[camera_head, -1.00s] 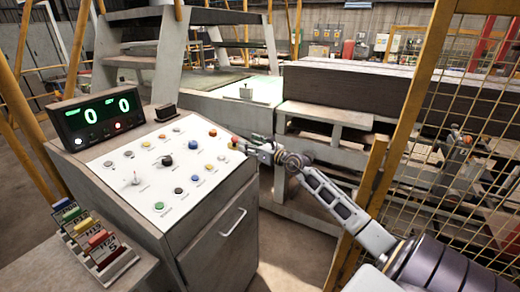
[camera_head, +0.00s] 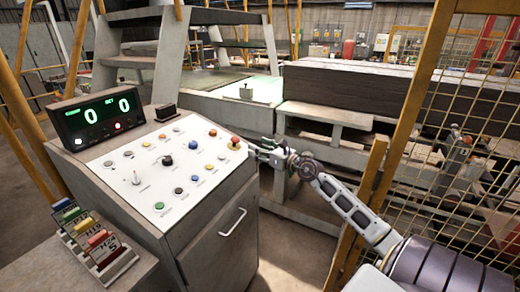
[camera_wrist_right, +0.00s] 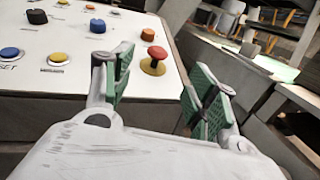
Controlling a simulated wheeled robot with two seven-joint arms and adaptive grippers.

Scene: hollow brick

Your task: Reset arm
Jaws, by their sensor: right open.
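My right gripper (camera_head: 256,149) is at the right edge of the white control panel (camera_head: 140,187), beside the red mushroom button (camera_head: 235,141). In the right wrist view the right gripper (camera_wrist_right: 160,95) is open, with green pads apart and nothing between them. The red button with its yellow base (camera_wrist_right: 154,60) shows beyond the fingers, apart from them. An orange button (camera_wrist_right: 147,34) stands behind it. My left gripper is not in view.
A display (camera_head: 98,119) with two green zeros stands at the panel's back left. A rack of coloured tagged blocks (camera_head: 97,240) is at lower left. A yellow mesh fence (camera_head: 455,120) stands close to my right arm. The cabinet (camera_head: 215,235) fills the space below the panel.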

